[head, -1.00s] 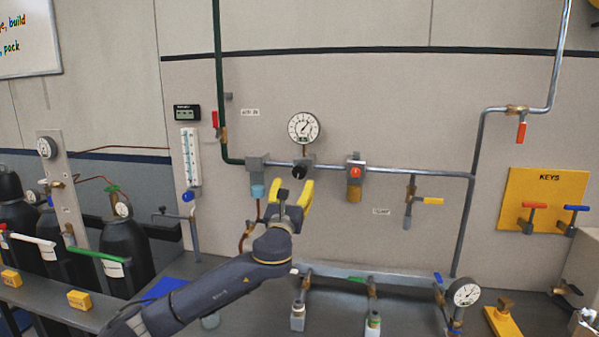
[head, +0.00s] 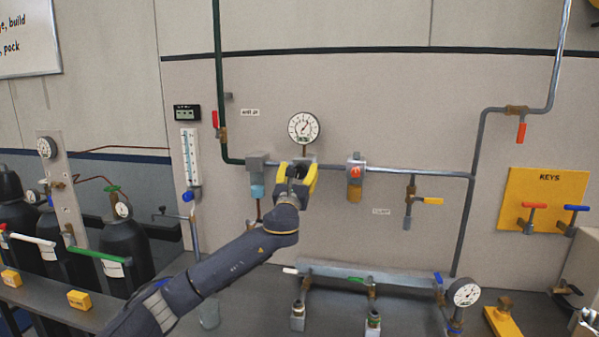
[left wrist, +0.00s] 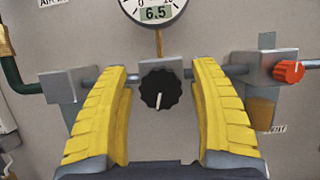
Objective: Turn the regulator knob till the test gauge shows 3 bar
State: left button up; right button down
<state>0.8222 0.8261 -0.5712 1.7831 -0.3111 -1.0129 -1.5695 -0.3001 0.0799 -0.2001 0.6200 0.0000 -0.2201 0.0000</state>
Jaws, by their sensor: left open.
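The black regulator knob (left wrist: 160,88) is on a grey block on the wall pipe, its white mark pointing down. I cannot tell which is the test gauge.
A block with a red knob (head: 355,171) is right of the regulator, and a grey block with a blue-green bowl (head: 257,174) is left. A yellow-handled valve (head: 431,201) hangs farther right. The manifold (head: 365,277) lies low in front, on the bench.

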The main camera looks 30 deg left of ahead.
pick_arm(q)
jog(key=shift+c, duration=0.4)
jog(key=c, duration=1.1)
jog(key=shift+n, duration=0.5)
jog(key=n+g+y, duration=0.1)
jog(key=n+y, duration=0.1)
jog(key=n, duration=0.1)
jog(key=n+g+y, duration=0.1)
jog(key=n, duration=0.3)
jog(key=shift+y, duration=0.4)
jog(key=n+g, duration=0.1)
jog(key=n, duration=0.2)
jog(key=n+g+y, duration=0.1)
jog(key=n, duration=0.2)
jog(key=shift+a+f+g, duration=0.1)
jog(key=shift+g, duration=0.2)
jog(key=n+g, duration=0.1)
jog(key=n, duration=0.2)
jog(key=n+g, duration=0.1)
jog(key=n, duration=0.2)
jog(key=n+g, duration=0.1)
jog(key=n, duration=0.1)
jog(key=n+h, duration=0.1)
jog(key=n, duration=0.1)
jog(key=shift+s+a+f+n+g, duration=0.1)
jog(key=shift+f+n+g, duration=0.05)
jog(key=shift+n+g, duration=0.25)
